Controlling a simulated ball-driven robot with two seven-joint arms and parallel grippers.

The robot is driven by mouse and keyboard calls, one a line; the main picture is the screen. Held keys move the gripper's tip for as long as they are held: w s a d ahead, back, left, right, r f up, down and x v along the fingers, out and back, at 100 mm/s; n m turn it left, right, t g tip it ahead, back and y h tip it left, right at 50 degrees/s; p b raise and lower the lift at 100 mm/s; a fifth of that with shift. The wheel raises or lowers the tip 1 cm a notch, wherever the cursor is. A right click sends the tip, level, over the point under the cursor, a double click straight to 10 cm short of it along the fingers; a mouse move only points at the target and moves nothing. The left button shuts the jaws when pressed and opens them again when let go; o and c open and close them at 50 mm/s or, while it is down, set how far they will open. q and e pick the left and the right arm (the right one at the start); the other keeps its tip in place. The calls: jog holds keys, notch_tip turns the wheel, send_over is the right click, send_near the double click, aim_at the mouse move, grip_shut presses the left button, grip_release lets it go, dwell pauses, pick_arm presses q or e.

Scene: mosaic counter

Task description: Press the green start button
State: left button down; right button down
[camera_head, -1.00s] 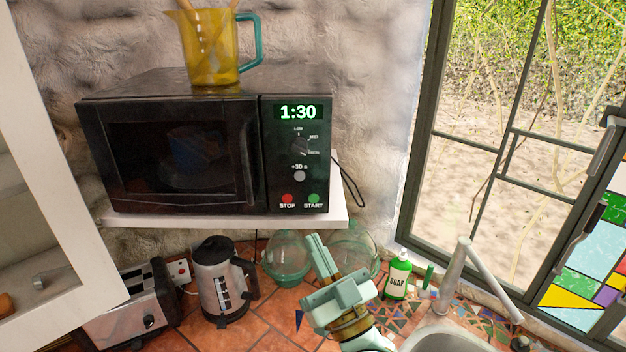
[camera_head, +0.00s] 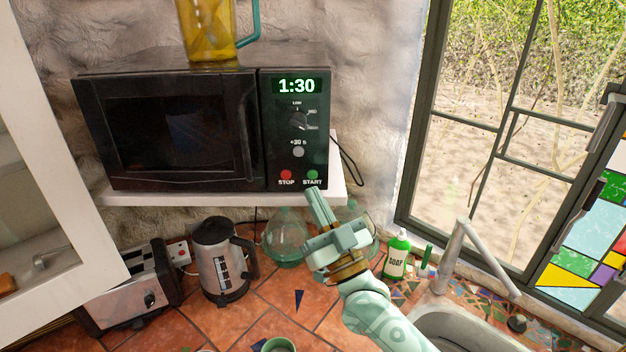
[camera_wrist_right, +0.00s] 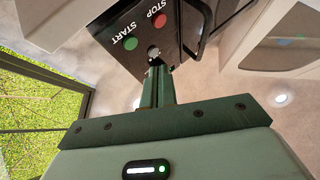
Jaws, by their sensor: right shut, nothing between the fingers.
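The black microwave (camera_head: 165,130) sits on a white shelf, its display reading 1:30. The green start button (camera_head: 312,174) is at the lower right of its panel, beside the red stop button (camera_head: 286,175). In the right wrist view the green start button (camera_wrist_right: 130,43) shows just left of the fingertips and the red stop button (camera_wrist_right: 160,20) is above. My right gripper (camera_head: 314,192) is shut and empty, its tips just below the start button in the head view. In the wrist view its closed fingers (camera_wrist_right: 156,72) point at the panel. I cannot tell whether they touch it. My left gripper is not in view.
A yellow jug (camera_head: 207,30) stands on the microwave. The white shelf (camera_head: 200,198) edge is close to my right fingers. Below are a kettle (camera_head: 218,265), a toaster (camera_head: 135,290), glass vessels (camera_head: 285,240) and a soap bottle (camera_head: 397,258). A tap (camera_head: 455,245) is at right.

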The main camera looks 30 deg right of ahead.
aim_at(313, 175)
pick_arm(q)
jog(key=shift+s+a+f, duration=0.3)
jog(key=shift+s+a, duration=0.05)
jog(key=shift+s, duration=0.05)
pick_arm(e)
jog(key=w, duration=0.1)
jog(key=w+d, duration=0.1)
jog(key=w, duration=0.1)
jog(key=shift+d, duration=0.25)
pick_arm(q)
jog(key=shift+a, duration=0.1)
pick_arm(e)
jog(key=shift+a, duration=0.1)
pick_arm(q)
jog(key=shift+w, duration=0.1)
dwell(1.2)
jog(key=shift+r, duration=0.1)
pick_arm(e)
jog(key=shift+w+d, duration=0.25)
jog(key=shift+w, duration=0.15)
